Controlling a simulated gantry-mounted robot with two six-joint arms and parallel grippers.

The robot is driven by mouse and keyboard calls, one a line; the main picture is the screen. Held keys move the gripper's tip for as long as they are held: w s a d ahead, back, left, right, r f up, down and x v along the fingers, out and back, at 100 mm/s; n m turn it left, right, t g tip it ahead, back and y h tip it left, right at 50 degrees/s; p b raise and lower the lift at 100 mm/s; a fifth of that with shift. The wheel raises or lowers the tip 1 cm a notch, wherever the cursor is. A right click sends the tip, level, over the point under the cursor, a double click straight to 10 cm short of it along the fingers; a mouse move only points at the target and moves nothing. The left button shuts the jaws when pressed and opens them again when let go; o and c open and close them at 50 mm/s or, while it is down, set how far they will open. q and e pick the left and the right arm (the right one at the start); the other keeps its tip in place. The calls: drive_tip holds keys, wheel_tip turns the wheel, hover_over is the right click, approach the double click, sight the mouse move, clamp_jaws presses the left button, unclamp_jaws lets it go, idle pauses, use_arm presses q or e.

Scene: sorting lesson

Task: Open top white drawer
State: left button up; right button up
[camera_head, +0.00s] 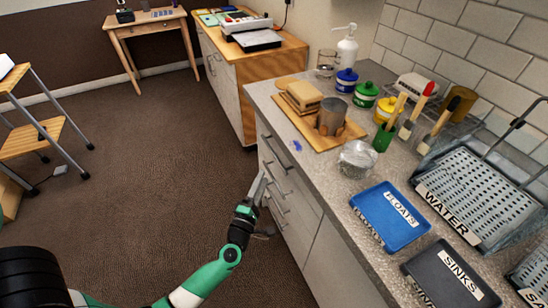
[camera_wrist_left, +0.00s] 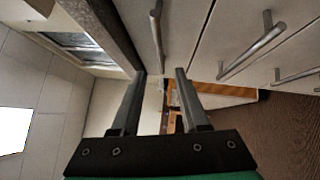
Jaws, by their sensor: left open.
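The white drawer stack stands under the grey counter in the head view, with several bar handles; its drawers look shut. The top drawer's handle (camera_head: 266,135) is just below the counter edge. My left gripper (camera_head: 262,178) is open and empty in front of the drawer fronts. In the left wrist view, the top drawer front (camera_wrist_left: 187,20) shows beside the dark counter edge, and its vertical-looking handle (camera_wrist_left: 157,35) lines up between the tips of my left gripper (camera_wrist_left: 161,73). I cannot tell whether the fingers touch it. My right gripper is not in view.
On the counter (camera_head: 307,172) are a wooden board with a metal cup (camera_head: 331,117), a glass bowl (camera_head: 357,158), a blue tray (camera_head: 390,216) and a dark tray (camera_head: 452,277). A lower drawer handle (camera_wrist_left: 254,51) juts out nearby. The floor (camera_head: 150,170) left of the drawers is clear.

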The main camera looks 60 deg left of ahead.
sight(274, 154)
use_arm(q)
drive_tip(key=b+x, duration=0.2)
drive_tip(key=x, duration=0.9)
drive_tip(key=shift+w+a, duration=0.15)
clamp_jaws()
idle(0.9)
